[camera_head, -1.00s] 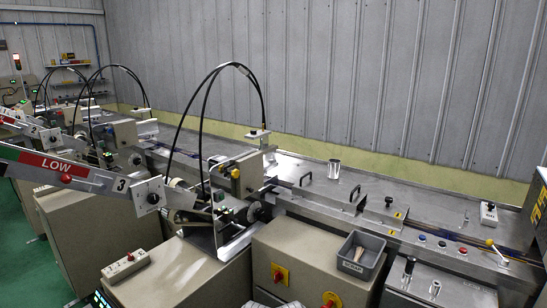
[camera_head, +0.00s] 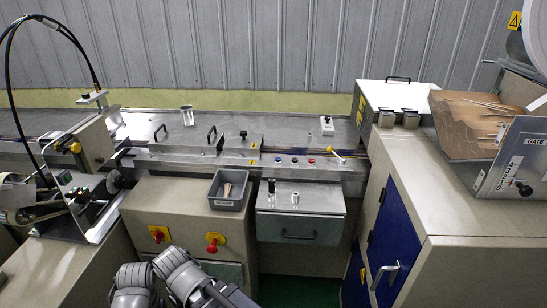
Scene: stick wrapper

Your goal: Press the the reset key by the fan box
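A row of small push buttons sits on the front rail of the steel machine: a blue one (camera_head: 278,160), a pale or dark one beside it (camera_head: 295,161) and a red one (camera_head: 311,161). Their labels are too small to read, so I cannot tell which is the reset key. A small white control box (camera_head: 327,125) stands on the steel top behind them. I cannot tell which housing is the fan box. Grey rounded parts of my own arms show at the bottom left, well below the buttons. No gripper fingers can be made out.
A grey bin (camera_head: 230,190) with sticks and a steel drawer box (camera_head: 300,215) stand before the rail. A lever with a pale knob (camera_head: 336,153) is right of the buttons. A cabinet with blue doors (camera_head: 396,232) blocks the right. Dark green floor (camera_head: 300,290) lies between cabinets.

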